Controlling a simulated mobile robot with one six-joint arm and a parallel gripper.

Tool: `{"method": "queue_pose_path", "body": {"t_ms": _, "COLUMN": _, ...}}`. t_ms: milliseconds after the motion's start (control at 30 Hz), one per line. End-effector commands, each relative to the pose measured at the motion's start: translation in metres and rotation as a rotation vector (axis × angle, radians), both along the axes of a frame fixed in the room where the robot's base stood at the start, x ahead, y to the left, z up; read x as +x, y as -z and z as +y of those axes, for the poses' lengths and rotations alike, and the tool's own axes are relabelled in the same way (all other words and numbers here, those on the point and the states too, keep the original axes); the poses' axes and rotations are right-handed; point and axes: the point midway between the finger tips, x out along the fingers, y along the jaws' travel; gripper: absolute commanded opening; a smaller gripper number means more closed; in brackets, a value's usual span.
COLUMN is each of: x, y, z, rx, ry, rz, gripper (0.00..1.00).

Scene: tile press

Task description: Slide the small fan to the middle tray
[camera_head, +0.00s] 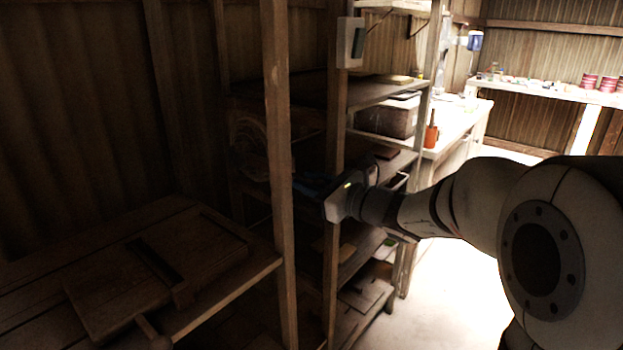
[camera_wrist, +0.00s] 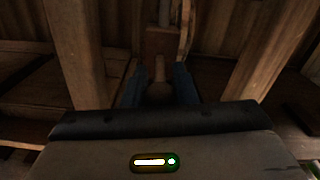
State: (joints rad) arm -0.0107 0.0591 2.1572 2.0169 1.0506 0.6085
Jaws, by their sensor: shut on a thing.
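My gripper (camera_head: 312,188) reaches left between the wooden posts into the dark shelf rack. In the wrist view, its blue fingers (camera_wrist: 159,88) are shut on a brown, round-ended handle (camera_wrist: 159,70). The handle stands in front of a wooden piece (camera_wrist: 163,41) at the back of the shelf. A pale curved shape (camera_wrist: 185,28) rises just right of it. I cannot tell whether the held piece belongs to the small fan. In the head view the held part is lost in shadow. I cannot make out which surface is the middle tray.
Wooden posts stand close on both sides of my gripper, the left post (camera_wrist: 80,60) and the right post (camera_wrist: 272,55). A bench with a wooden press-like device (camera_head: 120,290) is at left. A grey bin (camera_head: 388,117) and an orange bottle (camera_head: 431,134) stand beyond. Bright floor lies right.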

Motion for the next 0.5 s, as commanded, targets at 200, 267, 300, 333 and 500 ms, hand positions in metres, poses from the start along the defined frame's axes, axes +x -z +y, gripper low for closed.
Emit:
{"method": "queue_pose_path", "body": {"t_ms": 200, "x": 0.0, "y": 0.03, "z": 0.0, "rx": -0.001, "ry": 0.001, "rz": 0.003, "gripper": 0.0}}
{"method": "queue_pose_path", "body": {"t_ms": 267, "x": 0.0, "y": 0.031, "z": 0.0, "rx": -0.001, "ry": 0.001, "rz": 0.003, "gripper": 0.0}}
{"method": "queue_pose_path", "body": {"t_ms": 300, "x": 0.0, "y": 0.031, "z": 0.0, "rx": -0.002, "ry": 0.001, "rz": 0.003, "gripper": 0.0}}
{"method": "queue_pose_path", "body": {"t_ms": 333, "x": 0.0, "y": 0.031, "z": 0.0, "rx": -0.001, "ry": 0.0, "rz": 0.002, "gripper": 0.0}}
{"method": "queue_pose_path", "body": {"t_ms": 500, "x": 0.0, "y": 0.03, "z": 0.0, "rx": -0.002, "ry": 0.0, "rz": 0.001, "gripper": 0.0}}
